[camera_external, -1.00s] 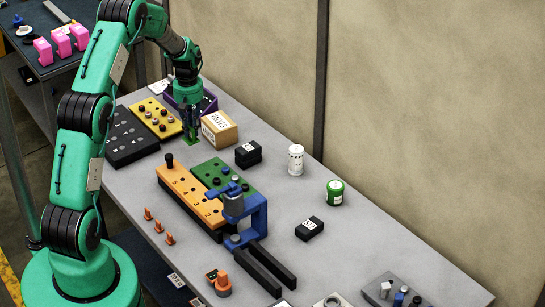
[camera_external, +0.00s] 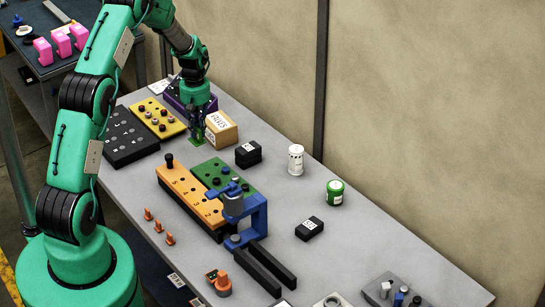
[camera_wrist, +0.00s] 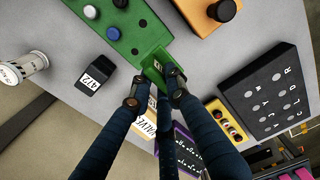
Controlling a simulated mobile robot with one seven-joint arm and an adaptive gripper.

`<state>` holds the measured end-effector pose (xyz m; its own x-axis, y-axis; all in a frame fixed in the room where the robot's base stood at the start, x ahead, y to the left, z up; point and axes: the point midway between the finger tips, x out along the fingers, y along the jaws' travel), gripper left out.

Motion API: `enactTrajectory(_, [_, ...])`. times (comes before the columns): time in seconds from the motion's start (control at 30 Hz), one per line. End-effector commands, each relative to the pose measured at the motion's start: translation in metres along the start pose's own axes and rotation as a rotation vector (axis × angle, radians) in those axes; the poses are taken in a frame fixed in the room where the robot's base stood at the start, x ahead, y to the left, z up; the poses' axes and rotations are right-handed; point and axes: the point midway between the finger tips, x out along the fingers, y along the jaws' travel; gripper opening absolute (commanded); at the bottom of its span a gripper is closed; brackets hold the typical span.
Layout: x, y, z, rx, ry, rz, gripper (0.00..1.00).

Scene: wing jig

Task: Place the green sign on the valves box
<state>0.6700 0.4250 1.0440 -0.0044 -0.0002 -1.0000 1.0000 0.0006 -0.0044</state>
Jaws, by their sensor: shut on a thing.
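The green sign (camera_wrist: 155,63) is pinched between the fingertips of my gripper (camera_wrist: 157,88) in the wrist view. In the outside view the sign (camera_external: 198,141) hangs low under my gripper (camera_external: 195,121), just left of the valves box. Whether it touches the table or the box cannot be told. The valves box (camera_external: 221,130) is a tan carton with a white "VALVES" label. In the wrist view the box (camera_wrist: 147,126) is partly hidden behind my fingers.
A yellow block (camera_external: 158,117) and a black lettered board (camera_external: 129,139) stand left of my gripper. A purple bin (camera_external: 178,103) is behind it. A black box (camera_external: 248,154), green block (camera_external: 222,172) and orange block (camera_external: 190,194) lie nearer.

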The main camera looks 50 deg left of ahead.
Motion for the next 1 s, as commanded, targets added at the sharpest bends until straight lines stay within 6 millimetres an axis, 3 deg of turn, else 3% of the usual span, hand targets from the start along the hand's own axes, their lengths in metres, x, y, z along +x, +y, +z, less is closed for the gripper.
enactTrajectory(0.27, [0.001, 0.014, -0.009, 0.000, 0.000, 0.000, 0.00])
enactTrajectory(1.0, [0.010, 0.093, -0.059, 0.000, 0.000, 0.000, 0.00])
